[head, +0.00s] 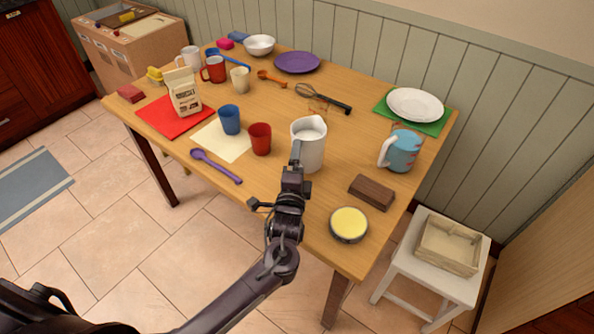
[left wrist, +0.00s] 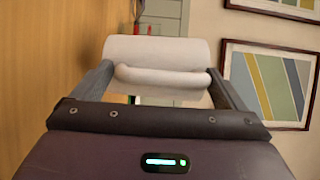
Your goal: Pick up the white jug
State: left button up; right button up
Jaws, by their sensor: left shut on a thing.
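The white jug (head: 312,148) stands upright at the front middle of the wooden table, with its spout at the top. My left gripper (head: 296,158) reaches it from the front edge and hides part of its near side. In the left wrist view, the jug (left wrist: 150,50) lies straight ahead and the left gripper (left wrist: 160,82) has its two fingers on either side of the jug's handle, shut on it. I cannot tell whether the jug's base is clear of the table. My right gripper is not in view.
A red cup (head: 260,138) and blue cup (head: 229,120) stand left of the jug. A brown block (head: 372,192), a yellow-topped round tin (head: 349,224) and a blue patterned jug (head: 403,152) are to the right. A whisk (head: 325,98) lies behind.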

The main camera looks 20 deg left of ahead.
pick_arm(q)
notch_tip(320, 180, up, 17)
jog(key=shift+f, duration=0.2)
dwell(0.7)
